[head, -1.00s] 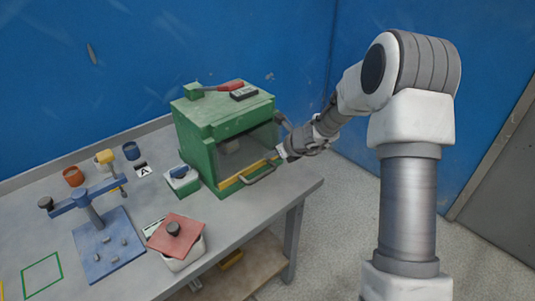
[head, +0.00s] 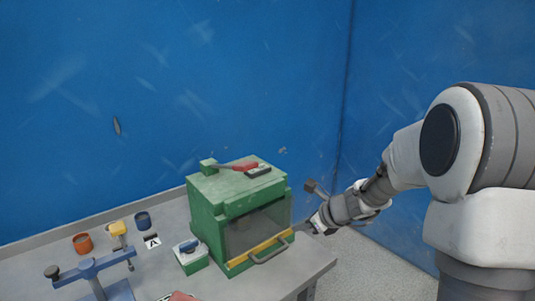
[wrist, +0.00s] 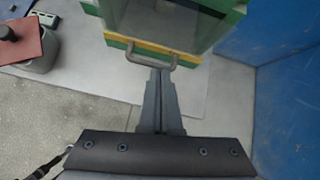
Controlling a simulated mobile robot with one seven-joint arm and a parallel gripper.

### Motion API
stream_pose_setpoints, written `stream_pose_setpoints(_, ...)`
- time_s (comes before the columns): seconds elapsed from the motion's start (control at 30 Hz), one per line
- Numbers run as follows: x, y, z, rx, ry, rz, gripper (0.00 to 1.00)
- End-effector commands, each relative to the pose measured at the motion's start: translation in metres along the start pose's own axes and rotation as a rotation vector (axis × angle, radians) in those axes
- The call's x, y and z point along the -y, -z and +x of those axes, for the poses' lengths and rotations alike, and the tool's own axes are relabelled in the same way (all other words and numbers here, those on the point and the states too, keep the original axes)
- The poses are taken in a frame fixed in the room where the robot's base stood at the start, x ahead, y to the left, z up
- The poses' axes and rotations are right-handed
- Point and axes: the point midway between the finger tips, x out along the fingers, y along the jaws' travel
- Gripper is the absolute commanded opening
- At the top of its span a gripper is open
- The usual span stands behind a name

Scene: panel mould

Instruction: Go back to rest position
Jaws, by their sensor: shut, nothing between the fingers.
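My gripper (head: 312,228) is at the right of the green box's front in the head view. In the wrist view its two dark fingers (wrist: 160,78) lie together, with nothing between them. Their tips overlap the box's grey bar handle (wrist: 150,57) in the picture; I cannot tell whether they touch it. The green box (head: 210,215) has a clear front panel (head: 258,228) that looks shut, above a yellow strip (head: 255,250).
A red-handled tool (head: 240,166) lies on the box. Blue walls stand behind and right. A red-lidded pot (wrist: 22,42) shows at left in the wrist view.

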Motion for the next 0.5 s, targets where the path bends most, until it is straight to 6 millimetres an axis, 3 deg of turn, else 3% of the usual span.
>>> stream_pose_setpoints(0.2, -0.05, -0.028, -0.061, -0.028, -0.048, -0.519, 0.0)
stream_pose_setpoints(0.5, -0.116, -0.022, -0.142, -0.118, -0.131, -1.234, 0.0)
